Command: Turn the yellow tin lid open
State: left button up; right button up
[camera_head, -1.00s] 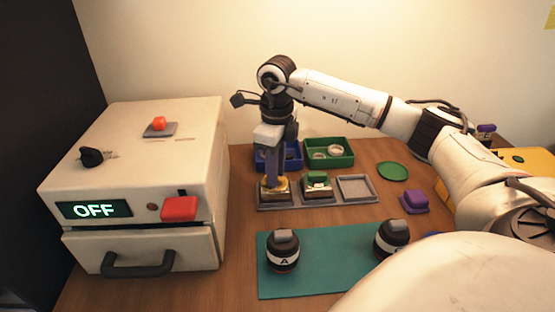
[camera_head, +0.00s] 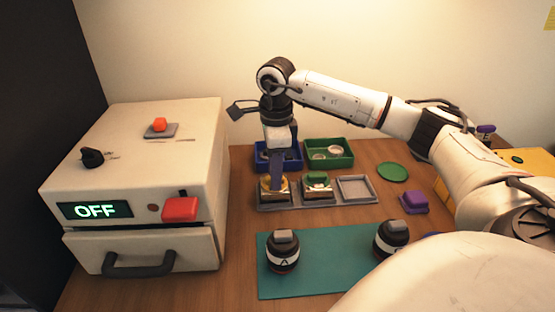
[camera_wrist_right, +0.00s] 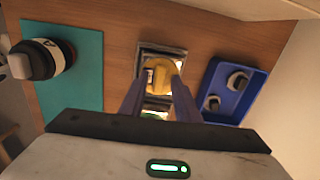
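The yellow tin lid (camera_wrist_right: 160,66) sits on a square metal tin (camera_head: 265,196) in the left place of a grey tray (camera_head: 300,207). My right gripper (camera_head: 276,186) points straight down at the lid from above. In the right wrist view its two purple fingers (camera_wrist_right: 161,80) stand on either side of the raised middle of the lid, with yellow showing between them. Whether they press on it cannot be made out. The lid looks seated on the tin; its exact turn angle is partly hidden by the fingers. My left gripper is not in view.
A green-topped tin (camera_head: 317,181) stands close on the right in the tray. Blue (camera_head: 292,146) and green (camera_head: 343,143) bins with small rings stand behind. Two dark lenses rest on the teal mat (camera_head: 330,268) in front. A white machine (camera_head: 140,160) reading OFF stands left.

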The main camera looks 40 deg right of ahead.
jog(key=shift+s+a+f, duration=0.2)
jog(key=shift+f, duration=0.25)
jog(key=shift+s+a+f, duration=0.15)
jog(key=shift+f, duration=0.3)
jog(key=shift+w+d+r+g+p, duration=0.1)
jog(key=shift+w+r+g+p, duration=0.05)
jog(key=shift+r+p, duration=0.45)
jog(key=shift+w+d+r+g+p, duration=0.1)
jog(key=shift+r+g+p, duration=0.05)
jog(key=shift+r+p, duration=0.45)
notch_tip(320, 180, up, 4)
jog(key=shift+f+p, duration=0.15)
jog(key=shift+p, duration=1)
notch_tip(320, 180, up, 2)
jog(key=shift+d+p, duration=0.1)
jog(key=shift+p, duration=0.2)
notch_tip(320, 180, up, 6)
